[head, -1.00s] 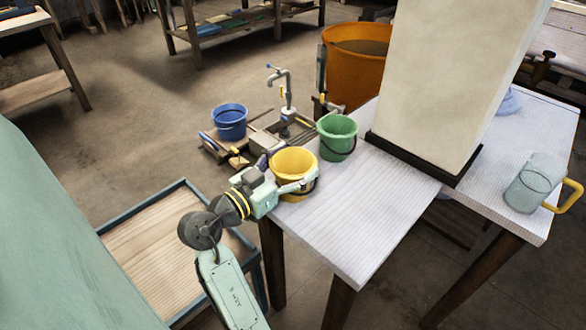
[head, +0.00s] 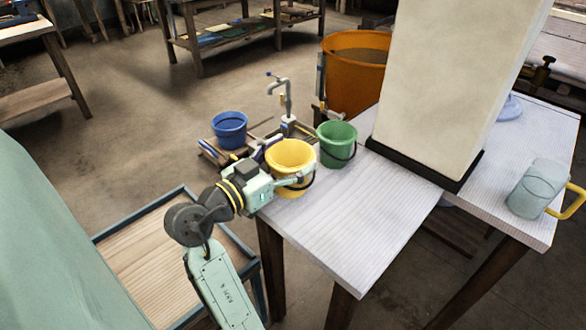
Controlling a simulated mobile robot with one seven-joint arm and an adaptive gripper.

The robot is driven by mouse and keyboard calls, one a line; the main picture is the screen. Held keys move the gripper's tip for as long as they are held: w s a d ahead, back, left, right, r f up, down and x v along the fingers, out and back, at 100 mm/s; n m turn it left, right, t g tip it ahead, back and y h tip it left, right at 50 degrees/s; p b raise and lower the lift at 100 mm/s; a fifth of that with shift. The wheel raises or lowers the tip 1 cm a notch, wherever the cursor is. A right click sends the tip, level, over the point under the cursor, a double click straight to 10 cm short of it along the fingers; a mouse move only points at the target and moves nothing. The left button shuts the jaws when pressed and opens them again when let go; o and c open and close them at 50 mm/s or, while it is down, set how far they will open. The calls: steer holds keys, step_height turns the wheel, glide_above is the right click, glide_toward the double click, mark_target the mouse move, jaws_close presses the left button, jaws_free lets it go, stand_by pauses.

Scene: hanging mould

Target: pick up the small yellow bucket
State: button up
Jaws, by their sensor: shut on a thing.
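The small yellow bucket (head: 291,155) is at the left corner of the white table, beside the green bucket. It is upright, with its dark handle hanging at its side. My gripper (head: 287,168) reaches in from the left and is shut on the yellow bucket, with one finger across its near side. The far finger is partly hidden behind the bucket. The bucket appears slightly above the tabletop, though its underside is hard to see.
A green bucket (head: 336,144) stands close to the right. A blue bucket (head: 229,131) and a tap (head: 287,98) are behind. A tall pale block (head: 440,85) stands on the white table (head: 345,228). The table's front is clear.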

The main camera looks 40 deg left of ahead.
steer(key=s+a+r+b, duration=0.1)
steer(key=s+a+b, duration=0.2)
steer(key=s+a, duration=0.5)
steer(key=s, duration=0.4)
steer(key=shift+s+a, duration=0.35)
steer(key=shift+s, duration=0.05)
